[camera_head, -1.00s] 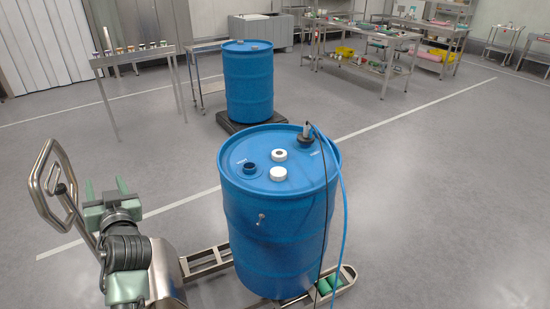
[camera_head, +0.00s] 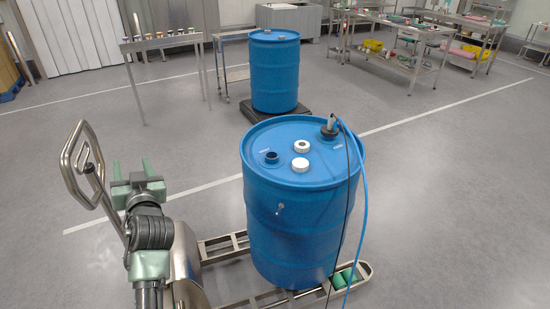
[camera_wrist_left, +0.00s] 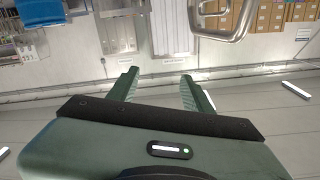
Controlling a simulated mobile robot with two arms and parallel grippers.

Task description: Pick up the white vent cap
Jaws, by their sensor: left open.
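A large blue drum (camera_head: 300,220) stands upright at the centre of the head view. Two small white caps sit on its lid: a plain-topped white cap (camera_head: 300,164), and behind it a white cap with a dark centre (camera_head: 302,146). I cannot tell for sure which is the vent cap. My left gripper (camera_head: 134,170) is left of the drum, apart from both caps, with its fingers spread and empty. The left wrist view shows its open fingers (camera_wrist_left: 159,76) with nothing between them and no cap in sight. My right gripper is not in view.
The lid also has a dark open port (camera_head: 271,157) and a fitting (camera_head: 330,130) with a blue hose and black cable. The drum stands at a pallet truck with a steel handle (camera_head: 80,165). A second drum (camera_head: 275,75) stands behind. Open floor lies to the right.

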